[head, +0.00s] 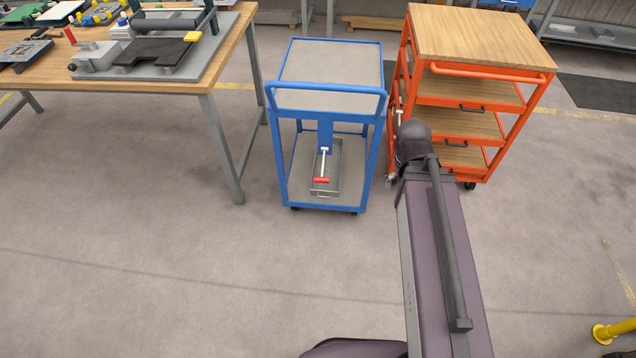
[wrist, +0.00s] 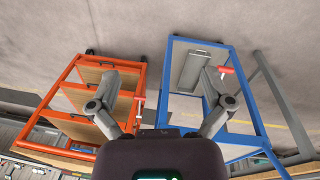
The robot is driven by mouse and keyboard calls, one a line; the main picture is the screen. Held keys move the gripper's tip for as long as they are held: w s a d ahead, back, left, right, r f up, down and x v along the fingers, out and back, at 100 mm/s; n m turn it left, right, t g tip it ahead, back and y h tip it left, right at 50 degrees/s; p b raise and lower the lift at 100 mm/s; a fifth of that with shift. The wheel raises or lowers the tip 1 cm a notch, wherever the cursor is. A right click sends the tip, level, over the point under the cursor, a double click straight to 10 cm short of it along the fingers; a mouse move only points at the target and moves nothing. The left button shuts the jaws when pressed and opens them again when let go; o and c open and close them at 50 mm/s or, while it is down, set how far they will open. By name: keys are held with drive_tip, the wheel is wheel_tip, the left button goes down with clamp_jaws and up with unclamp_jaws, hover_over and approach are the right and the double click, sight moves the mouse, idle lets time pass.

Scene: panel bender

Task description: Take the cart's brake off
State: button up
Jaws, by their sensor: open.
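A blue cart (head: 326,88) with a grey top stands in the middle of the head view. A pale lever with a red grip (head: 321,180) shows low on it, in front of a grey tray (head: 335,170) at the lower shelf. In the wrist view the blue cart (wrist: 255,140) is at right, with the red grip (wrist: 226,70) beyond my right finger. An orange cart (head: 480,69) with wooden shelves stands to its right. A small pale lever (head: 398,117) shows at its left side. My gripper (wrist: 160,78) is open and empty, apart from both carts; my arm hides it in the head view.
A wooden workbench (head: 120,79) with tools and fixtures stands at left, its grey leg (head: 225,150) near the blue cart. A yellow post (head: 612,331) is at lower right. The floor (head: 150,270) in front of the blue cart is clear.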

drive_tip(key=w+f+n+t+h+b, duration=0.45)
drive_tip(key=f+n+b, duration=0.25)
drive_tip(key=f+b, duration=0.55)
drive_tip(key=n+t+y+b, duration=0.5)
drive_tip(key=n+t+b, duration=0.8)
drive_tip(key=n+b, duration=1.9)
approach(321, 182)
drive_tip(key=s+m+b, duration=0.2)
drive_tip(key=m+b, duration=0.3)
drive_tip(key=shift+w+a+r, duration=0.1)
drive_tip(key=shift+w+r, duration=0.05)
drive_tip(key=shift+r, duration=0.05)
drive_tip(key=shift+w, duration=0.15)
drive_tip(key=w, duration=1.3)
drive_tip(key=shift+w+d, duration=0.2)
drive_tip(key=shift+d, duration=0.15)
